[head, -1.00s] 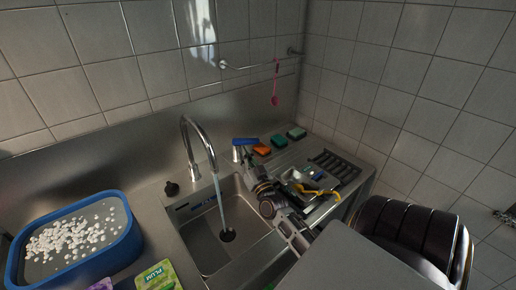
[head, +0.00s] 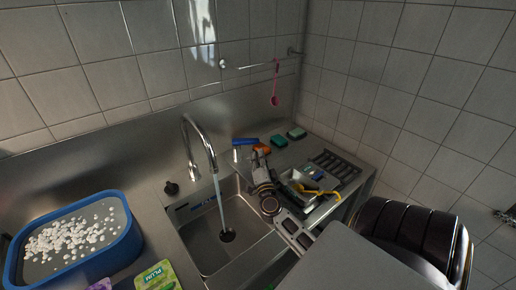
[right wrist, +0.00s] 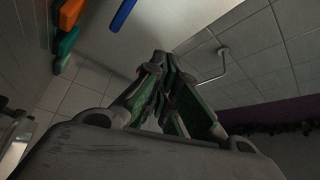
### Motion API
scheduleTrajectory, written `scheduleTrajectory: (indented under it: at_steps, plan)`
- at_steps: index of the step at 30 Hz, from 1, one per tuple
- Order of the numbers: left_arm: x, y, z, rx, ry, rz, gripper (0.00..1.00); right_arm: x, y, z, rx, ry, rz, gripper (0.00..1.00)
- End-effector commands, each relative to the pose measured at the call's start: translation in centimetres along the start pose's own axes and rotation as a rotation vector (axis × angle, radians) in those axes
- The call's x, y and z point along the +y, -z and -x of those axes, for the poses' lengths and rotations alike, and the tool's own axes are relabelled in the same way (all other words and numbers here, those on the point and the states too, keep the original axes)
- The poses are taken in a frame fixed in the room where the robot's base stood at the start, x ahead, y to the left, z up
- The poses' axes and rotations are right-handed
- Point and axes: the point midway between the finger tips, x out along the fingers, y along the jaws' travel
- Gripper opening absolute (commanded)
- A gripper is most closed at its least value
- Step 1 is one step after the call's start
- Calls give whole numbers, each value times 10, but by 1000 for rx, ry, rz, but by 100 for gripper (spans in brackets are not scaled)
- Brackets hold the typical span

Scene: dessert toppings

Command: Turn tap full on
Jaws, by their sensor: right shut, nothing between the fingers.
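The chrome tap (head: 203,137) arches over the steel sink (head: 205,255), and a stream of water (head: 220,205) runs from its spout into the basin. A blue lever (head: 245,141) on a short chrome post stands right of the spout; a blue bar (right wrist: 123,14) shows at the top of the right wrist view. My right gripper (head: 261,156) is right of and slightly below the lever in the head view, apart from it. Its fingers (right wrist: 160,62) are closed and empty in the right wrist view. My left gripper is out of view.
An orange sponge (head: 262,147) lies behind my right gripper, with green sponges (head: 279,141) beside it. A tray with yellow-handled items (head: 318,190) sits right of my arm. A blue tub of white pieces (head: 125,247) stands left.

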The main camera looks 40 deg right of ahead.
Motion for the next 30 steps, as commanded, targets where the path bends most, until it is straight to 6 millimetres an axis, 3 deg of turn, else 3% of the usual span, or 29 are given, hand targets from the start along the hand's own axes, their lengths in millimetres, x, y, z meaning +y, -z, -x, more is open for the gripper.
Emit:
scheduleTrajectory:
  at_steps: [15, 30]
  plan:
    - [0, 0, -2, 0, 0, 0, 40, 48, -5, 10, 38, -226, -357, 0]
    - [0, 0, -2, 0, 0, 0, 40, 53, -7, 11, 41, -246, -384, 0]
